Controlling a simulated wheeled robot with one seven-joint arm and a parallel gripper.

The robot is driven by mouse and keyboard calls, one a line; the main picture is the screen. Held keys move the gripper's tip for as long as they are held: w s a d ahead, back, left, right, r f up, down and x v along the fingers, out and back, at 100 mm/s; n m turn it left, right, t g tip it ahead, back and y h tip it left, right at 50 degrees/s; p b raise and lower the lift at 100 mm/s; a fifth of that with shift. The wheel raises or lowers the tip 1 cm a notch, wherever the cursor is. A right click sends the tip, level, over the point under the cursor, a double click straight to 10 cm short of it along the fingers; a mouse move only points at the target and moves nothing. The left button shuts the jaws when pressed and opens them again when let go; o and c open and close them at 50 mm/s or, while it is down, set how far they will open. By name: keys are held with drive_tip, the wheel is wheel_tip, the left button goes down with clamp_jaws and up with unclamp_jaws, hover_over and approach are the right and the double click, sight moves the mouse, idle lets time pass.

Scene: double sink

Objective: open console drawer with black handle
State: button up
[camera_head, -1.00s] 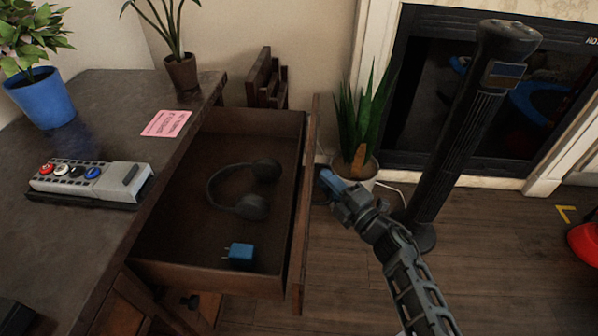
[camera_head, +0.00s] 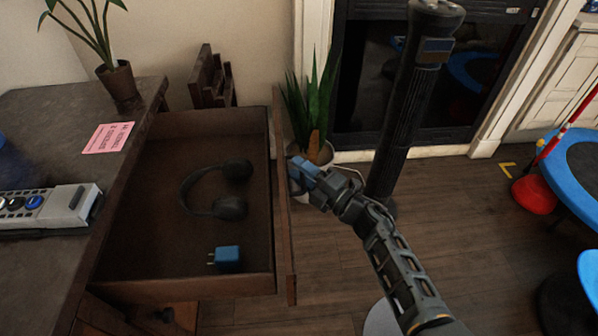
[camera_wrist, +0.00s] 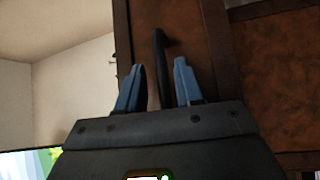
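The console drawer (camera_head: 189,294) stands pulled well out of the dark console (camera_head: 60,115). In the wrist view its wooden front (camera_wrist: 190,22) fills the upper middle, with the curved black handle (camera_wrist: 159,48) on it. My gripper (camera_head: 297,168) is at the outer side of the drawer front in the head view. In the wrist view my gripper (camera_wrist: 159,75) has its two blue fingers apart, one on each side of the handle, with gaps showing beside it. The head view does not show the handle clearly.
Black headphones (camera_head: 218,190) and a blue charger (camera_head: 227,258) lie in the drawer. A potted plant (camera_head: 313,110) and a black column (camera_head: 400,110) stand just beyond my gripper. A blue-rimmed trampoline (camera_head: 578,180) is at the right. The floor between is clear.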

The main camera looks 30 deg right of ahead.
drive_tip(key=shift+s+f, duration=0.1)
drive_tip(key=r+v, duration=0.1)
drive_tip(key=v, duration=0.6)
drive_tip(key=shift+s+f+p, duration=0.3)
drive_tip(key=shift+f+p, duration=0.05)
drive_tip(key=shift+f, duration=0.05)
drive_tip(key=shift+d, duration=0.1)
